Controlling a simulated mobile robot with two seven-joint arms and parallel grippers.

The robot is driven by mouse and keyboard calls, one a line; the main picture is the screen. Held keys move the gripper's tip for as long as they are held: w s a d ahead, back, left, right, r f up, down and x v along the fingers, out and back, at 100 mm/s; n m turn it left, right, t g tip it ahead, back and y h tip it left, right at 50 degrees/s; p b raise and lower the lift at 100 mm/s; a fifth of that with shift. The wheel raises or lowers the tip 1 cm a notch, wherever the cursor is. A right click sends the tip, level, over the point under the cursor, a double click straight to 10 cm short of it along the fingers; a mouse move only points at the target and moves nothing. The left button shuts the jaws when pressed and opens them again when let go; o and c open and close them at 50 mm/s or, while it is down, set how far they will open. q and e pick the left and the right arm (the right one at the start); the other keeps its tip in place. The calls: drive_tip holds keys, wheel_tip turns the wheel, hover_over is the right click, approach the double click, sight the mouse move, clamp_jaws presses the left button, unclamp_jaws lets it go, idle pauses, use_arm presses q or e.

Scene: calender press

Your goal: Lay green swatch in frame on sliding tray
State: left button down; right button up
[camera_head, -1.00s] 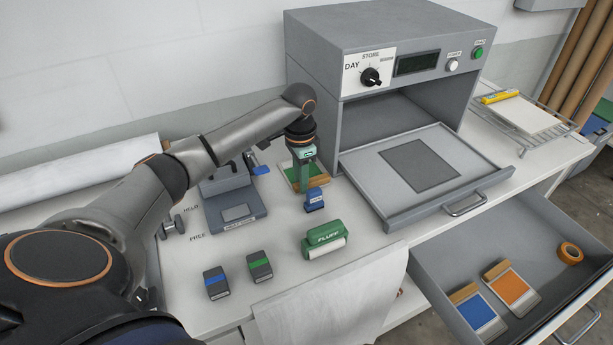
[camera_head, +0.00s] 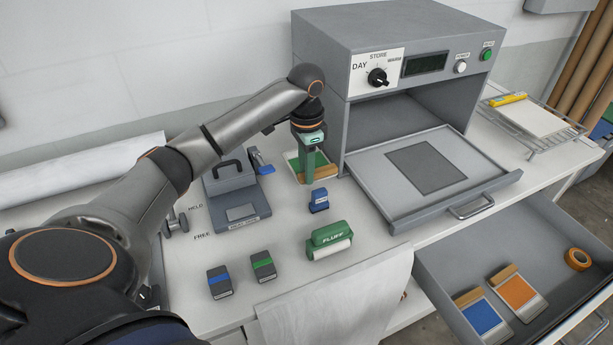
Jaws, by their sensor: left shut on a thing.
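The green swatch (camera_head: 318,159), a pale card with a green patch and a wooden strip, is left of the press, behind the small blue stamp. My left gripper (camera_head: 308,176) points down at it and is shut on it; the fingers hide part of the card. Whether the swatch is clear of the bench is hard to tell. The sliding tray (camera_head: 383,199) is pulled out of the press to the right of my gripper. The frame (camera_head: 426,168), a dark grey rectangle, lies empty on the tray. My right gripper is not in view.
The blue stamp (camera_head: 318,200) and green FLUFF roller (camera_head: 330,240) stand in front of the gripper. A grey clamp device (camera_head: 236,190) is to the left. The press housing (camera_head: 365,130) rises behind the tray. An open drawer (camera_head: 450,262) holds blue and orange swatches and tape.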

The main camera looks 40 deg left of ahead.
use_arm(q)
drive_tip(key=s+d+r, duration=0.7)
drive_tip(key=s+r, duration=0.1)
drive_tip(key=s, duration=0.2)
drive_tip(key=shift+s+d+r, duration=0.3)
drive_tip(key=shift+d+r, duration=0.05)
drive_tip(key=shift+r, duration=0.05)
